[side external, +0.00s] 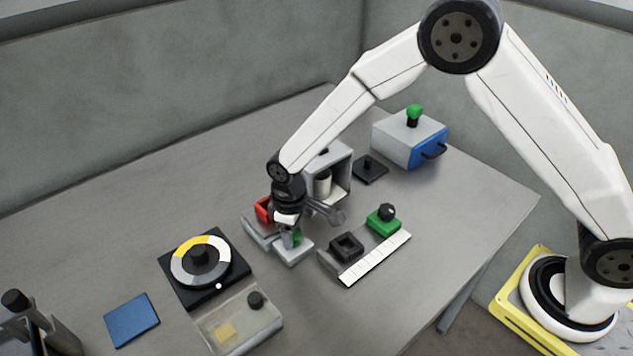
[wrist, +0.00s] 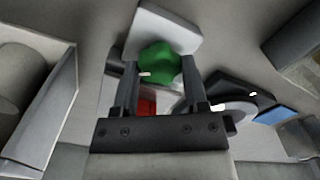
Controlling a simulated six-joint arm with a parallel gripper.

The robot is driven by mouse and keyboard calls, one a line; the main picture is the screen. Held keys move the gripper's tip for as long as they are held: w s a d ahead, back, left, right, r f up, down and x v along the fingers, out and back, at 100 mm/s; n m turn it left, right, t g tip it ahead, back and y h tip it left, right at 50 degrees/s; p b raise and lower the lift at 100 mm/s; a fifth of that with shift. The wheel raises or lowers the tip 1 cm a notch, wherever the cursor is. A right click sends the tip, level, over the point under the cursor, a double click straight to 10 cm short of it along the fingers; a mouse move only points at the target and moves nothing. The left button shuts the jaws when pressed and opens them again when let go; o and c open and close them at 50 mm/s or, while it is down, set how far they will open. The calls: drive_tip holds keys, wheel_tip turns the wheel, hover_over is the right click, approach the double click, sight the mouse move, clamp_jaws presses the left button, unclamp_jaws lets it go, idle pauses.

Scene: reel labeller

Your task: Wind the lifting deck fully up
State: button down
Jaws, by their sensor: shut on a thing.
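My gripper (side external: 291,232) points down at the middle of the table. Its two fingers in the wrist view (wrist: 159,70) are shut on a green knob (wrist: 161,60), one finger on each side. The knob sits over a pale grey block (side external: 293,252), which also shows in the wrist view (wrist: 165,25). In the side view the green knob (side external: 297,238) is mostly hidden by the fingers. A red part (side external: 264,209) lies just beside the gripper, on a grey base. I cannot tell for sure which part is the lifting deck, or its height.
An open grey housing (side external: 341,172) with a pale cylinder (side external: 322,184) stands close behind my gripper. A green slider block (side external: 383,222) sits right, a round dial (side external: 202,262) left. A blue-fronted box (side external: 425,153) stands at the back. The left rear table is clear.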

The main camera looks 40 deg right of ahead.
drive_tip(key=m, duration=0.4)
drive_tip(key=shift+m, duration=0.4)
drive_tip(key=m, duration=0.4)
drive_tip(key=shift+m, duration=0.3)
drive_tip(key=m, duration=1.3)
drive_tip(key=shift+m, duration=0.3)
drive_tip(key=m, duration=1.3)
drive_tip(key=shift+m, duration=0.3)
